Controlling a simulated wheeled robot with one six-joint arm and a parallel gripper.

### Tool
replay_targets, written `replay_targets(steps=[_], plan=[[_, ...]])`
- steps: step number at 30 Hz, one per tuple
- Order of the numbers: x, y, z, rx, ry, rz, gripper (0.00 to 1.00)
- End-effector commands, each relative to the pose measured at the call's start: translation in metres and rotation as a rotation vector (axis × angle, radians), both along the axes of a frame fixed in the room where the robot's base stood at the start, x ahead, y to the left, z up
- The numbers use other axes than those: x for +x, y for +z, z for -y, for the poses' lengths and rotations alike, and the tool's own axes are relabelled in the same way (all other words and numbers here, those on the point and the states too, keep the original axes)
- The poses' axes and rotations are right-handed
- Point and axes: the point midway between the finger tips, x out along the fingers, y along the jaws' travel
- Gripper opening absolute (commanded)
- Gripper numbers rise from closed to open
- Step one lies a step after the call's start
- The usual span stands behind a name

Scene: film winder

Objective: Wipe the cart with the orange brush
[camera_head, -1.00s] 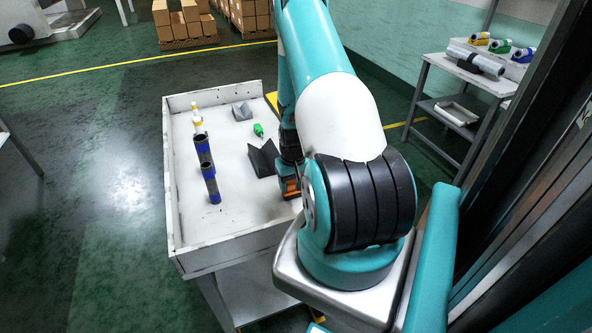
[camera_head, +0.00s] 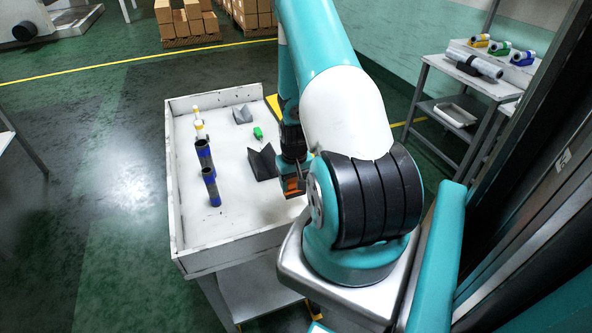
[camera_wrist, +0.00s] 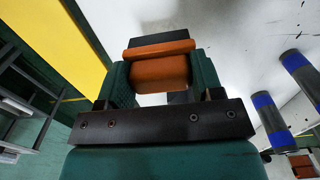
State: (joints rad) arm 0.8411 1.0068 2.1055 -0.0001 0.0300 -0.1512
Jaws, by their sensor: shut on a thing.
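The white cart (camera_head: 222,228) stands at the middle left of the head view, with a raised rim and dark specks on its top. My gripper (camera_head: 292,184) is low over the right side of the cart top, largely behind my arm. In the wrist view my gripper (camera_wrist: 162,88) is shut on the orange brush (camera_wrist: 160,73), whose orange body sits between the two fingers. The brush also shows as a small orange patch in the head view (camera_head: 291,185). Whether its bristles touch the cart top is hidden.
The cart's front left is clear. A shelf (camera_head: 468,79) stands at the right.

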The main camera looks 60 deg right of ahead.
Motion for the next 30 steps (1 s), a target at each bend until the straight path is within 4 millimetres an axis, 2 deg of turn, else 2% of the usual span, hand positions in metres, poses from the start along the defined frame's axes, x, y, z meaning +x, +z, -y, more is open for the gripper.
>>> replay_targets(steps=[1,7,25,28,30], plan=[[0.001,0.009,-0.001,0.0,0.002,0.0,0.38],[0.002,0.022,-0.002,0.0,0.005,0.0,0.38],[0.003,0.022,-0.003,0.0,0.008,0.0,0.38],[0.011,0.024,-0.011,0.0,0.035,0.0,0.38],[0.023,0.027,-0.025,0.001,0.078,0.001,0.38]])
